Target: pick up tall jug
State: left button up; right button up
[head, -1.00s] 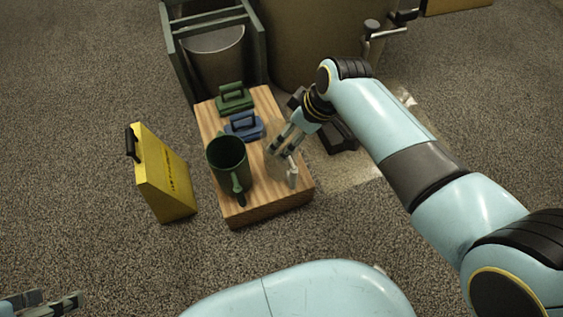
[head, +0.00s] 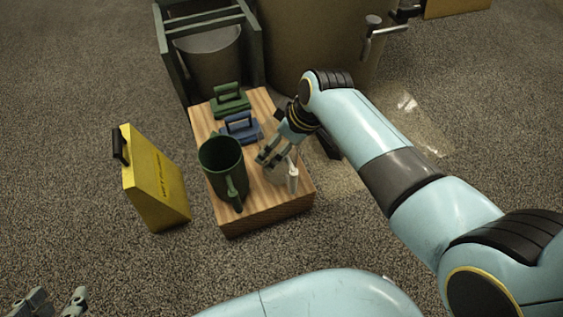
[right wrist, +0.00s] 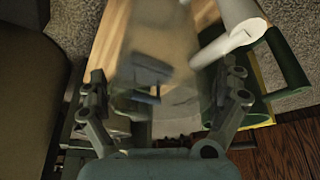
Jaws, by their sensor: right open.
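A dark green jug (head: 222,160) stands upright on the wooden block, its handle toward the front. A clear jug (head: 278,173) with a white handle (head: 292,177) stands right of it; I cannot tell which one is the tall jug. My right gripper (head: 268,156) is open, its fingers at the clear jug's upper part. In the right wrist view the clear jug (right wrist: 172,45) lies between the spread fingers of that gripper (right wrist: 166,76), with the white handle (right wrist: 236,38) at upper right and part of the green jug (right wrist: 287,65) beyond. My left gripper (head: 58,297) is open and empty at bottom left.
The wooden block (head: 262,212) also holds a blue handled tool (head: 240,128) and a green one (head: 229,101) behind the jugs. A yellow sign (head: 157,183) stands left of it. A green frame with a bin (head: 209,55) stands behind. Carpet in front is clear.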

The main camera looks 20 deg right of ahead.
jog(key=shift+c, duration=0.3)
jog(key=c, duration=1.3)
jog(key=shift+r, duration=0.15)
